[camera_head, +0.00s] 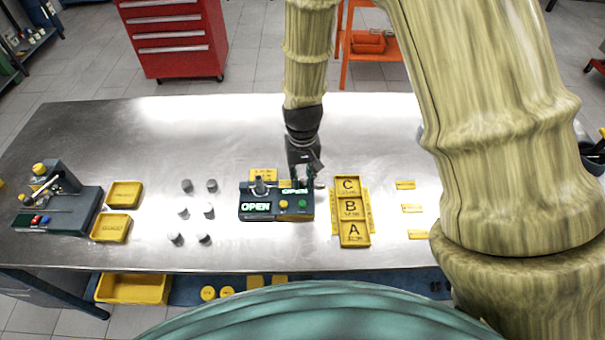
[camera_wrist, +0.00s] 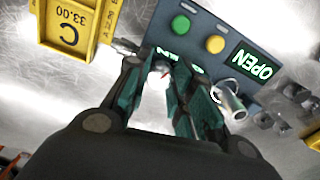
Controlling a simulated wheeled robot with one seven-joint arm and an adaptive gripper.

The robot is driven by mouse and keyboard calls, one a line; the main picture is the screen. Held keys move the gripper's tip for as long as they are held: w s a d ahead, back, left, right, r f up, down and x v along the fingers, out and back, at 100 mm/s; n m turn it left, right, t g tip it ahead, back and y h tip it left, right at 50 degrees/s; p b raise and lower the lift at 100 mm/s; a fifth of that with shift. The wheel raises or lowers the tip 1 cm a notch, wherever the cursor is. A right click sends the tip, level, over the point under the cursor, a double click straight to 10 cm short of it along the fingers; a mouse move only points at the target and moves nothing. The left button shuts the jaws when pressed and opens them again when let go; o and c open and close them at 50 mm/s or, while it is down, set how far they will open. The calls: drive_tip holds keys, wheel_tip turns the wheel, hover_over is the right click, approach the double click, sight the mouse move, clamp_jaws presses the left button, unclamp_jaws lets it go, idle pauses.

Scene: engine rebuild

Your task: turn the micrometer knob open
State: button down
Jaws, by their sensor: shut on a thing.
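The micrometer station (camera_head: 277,213) is a dark box on the bench with a lit OPEN display (camera_head: 256,207), which also shows in the wrist view (camera_wrist: 251,64). My gripper (camera_head: 303,178) reaches down at the station's back right corner. In the wrist view my gripper (camera_wrist: 160,88) has its teal fingers closed around the micrometer knob, which the fingers mostly hide. A silver end (camera_wrist: 125,47) pokes out beside one finger. A second lit OPEN sign is partly covered by my fingers. A silver post (camera_wrist: 231,101) stands on the station beside the fingers.
A yellow tray marked C, B, A (camera_head: 353,235) stands close to the right of the station. Several grey cylinders (camera_head: 184,213) stand to the left. Yellow bins (camera_head: 125,194) and another dark device (camera_head: 62,213) are at far left. The bench behind is clear.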

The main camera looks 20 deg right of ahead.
sight(303, 178)
drive_tip(key=shift+m, duration=1.1)
drive_tip(key=c, duration=1.2)
unclamp_jaws()
drive_tip(key=shift+r, duration=6)
